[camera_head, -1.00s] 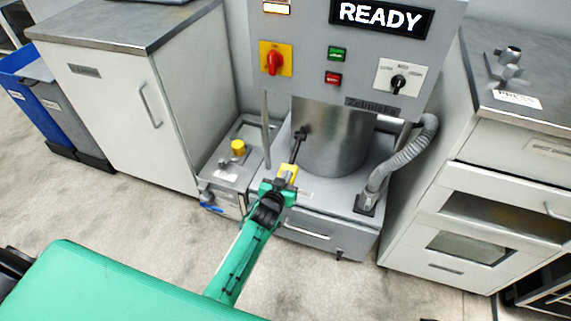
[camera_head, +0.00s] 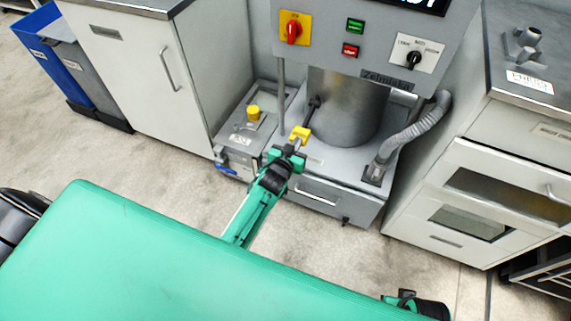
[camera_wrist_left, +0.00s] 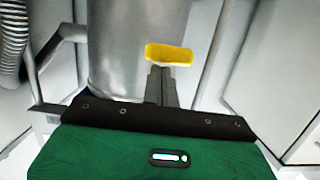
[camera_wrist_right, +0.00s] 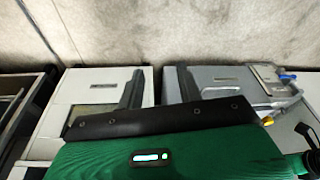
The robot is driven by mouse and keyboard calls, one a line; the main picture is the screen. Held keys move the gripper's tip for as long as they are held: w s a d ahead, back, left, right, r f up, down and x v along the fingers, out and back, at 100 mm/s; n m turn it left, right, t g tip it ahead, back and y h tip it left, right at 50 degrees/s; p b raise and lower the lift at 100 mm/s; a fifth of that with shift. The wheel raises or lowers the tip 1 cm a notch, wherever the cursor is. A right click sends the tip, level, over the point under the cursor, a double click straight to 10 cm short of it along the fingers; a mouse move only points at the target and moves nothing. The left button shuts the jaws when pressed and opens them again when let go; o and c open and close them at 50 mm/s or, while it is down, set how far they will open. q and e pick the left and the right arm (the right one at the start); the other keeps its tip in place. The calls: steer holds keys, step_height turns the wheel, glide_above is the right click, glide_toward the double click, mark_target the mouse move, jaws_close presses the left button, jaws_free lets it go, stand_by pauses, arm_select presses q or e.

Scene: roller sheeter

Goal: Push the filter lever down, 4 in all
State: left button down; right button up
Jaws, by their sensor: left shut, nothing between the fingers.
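The filter lever is a dark rod with a yellow handle (camera_head: 300,134), angled down and toward me from the front of the steel drum (camera_head: 343,105). In the left wrist view the yellow handle (camera_wrist_left: 169,54) shows just beyond the fingertips. My left gripper (camera_head: 294,149) is shut and empty, right at the near side of the handle. I cannot tell whether the fingertips touch it. My right gripper (camera_wrist_right: 159,88) is open with nothing between its fingers. It is far from the lever, and part of it shows at the bottom right of the head view (camera_head: 405,298).
A grey hose (camera_head: 417,130) runs down right of the drum. A pump unit (camera_head: 241,137) with a yellow cap (camera_head: 253,112) stands to the left. Cabinets flank the machine: one left (camera_head: 138,75), one with drawers right (camera_head: 500,170). Open floor lies in front.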

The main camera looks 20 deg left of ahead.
arm_select(q)
steer(key=s+f, duration=0.1)
steer(key=s, duration=0.7)
steer(key=shift+s+a, duration=0.15)
steer(key=shift+s, duration=0.05)
arm_select(e)
steer(key=shift+f, duration=0.35)
